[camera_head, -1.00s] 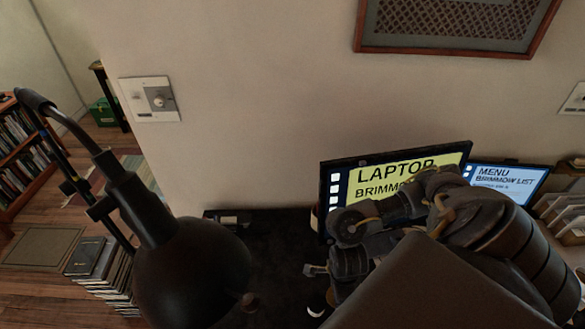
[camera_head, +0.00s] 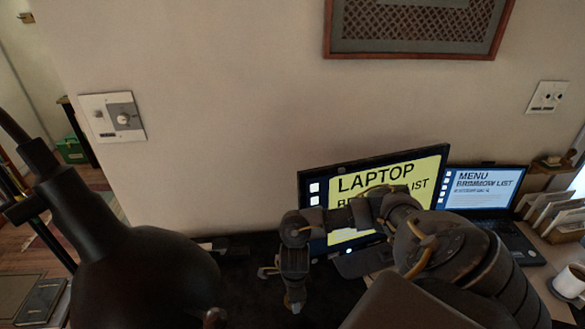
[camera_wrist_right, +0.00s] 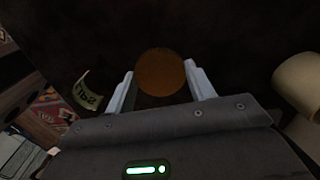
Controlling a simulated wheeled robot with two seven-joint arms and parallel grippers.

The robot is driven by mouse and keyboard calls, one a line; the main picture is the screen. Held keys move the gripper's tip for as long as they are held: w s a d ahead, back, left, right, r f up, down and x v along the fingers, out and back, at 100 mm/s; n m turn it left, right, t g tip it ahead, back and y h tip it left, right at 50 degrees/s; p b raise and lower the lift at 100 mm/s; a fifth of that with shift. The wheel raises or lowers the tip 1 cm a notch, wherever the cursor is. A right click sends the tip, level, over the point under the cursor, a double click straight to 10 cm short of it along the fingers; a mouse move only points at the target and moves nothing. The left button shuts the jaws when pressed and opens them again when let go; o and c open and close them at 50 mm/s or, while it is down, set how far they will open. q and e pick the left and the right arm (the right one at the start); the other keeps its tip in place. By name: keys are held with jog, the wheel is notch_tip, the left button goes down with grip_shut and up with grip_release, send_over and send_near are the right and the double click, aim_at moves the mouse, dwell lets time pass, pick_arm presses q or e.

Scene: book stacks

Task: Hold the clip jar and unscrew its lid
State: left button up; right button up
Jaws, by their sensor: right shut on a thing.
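A round brown-orange lid (camera_wrist_right: 160,80) sits between the fingers of my right gripper (camera_wrist_right: 160,68) in the right wrist view. The pale fingers are on either side of it, and the gripper is shut on it. A curved pale label (camera_wrist_right: 88,93) with partly readable dark letters shows left of the left finger. The jar's body is too dark to make out. In the head view my right gripper (camera_head: 293,298) points down over the dark desk, and the jar cannot be made out there. My left gripper is not in view.
A black lamp (camera_head: 140,270) fills the lower left of the head view. A monitor (camera_head: 350,185) and an open laptop (camera_head: 480,195) stand behind my right arm. A white mug (camera_head: 570,282) and a letter rack (camera_head: 565,215) are at the right.

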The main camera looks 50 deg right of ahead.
jog(key=shift+w+f, duration=0.15)
jog(key=shift+f, duration=0.15)
jog(key=f+b, duration=0.3)
jog(key=shift+w+f, duration=0.25)
jog(key=shift+f, duration=0.05)
jog(key=shift+r, duration=0.1)
jog(key=o, duration=1.1)
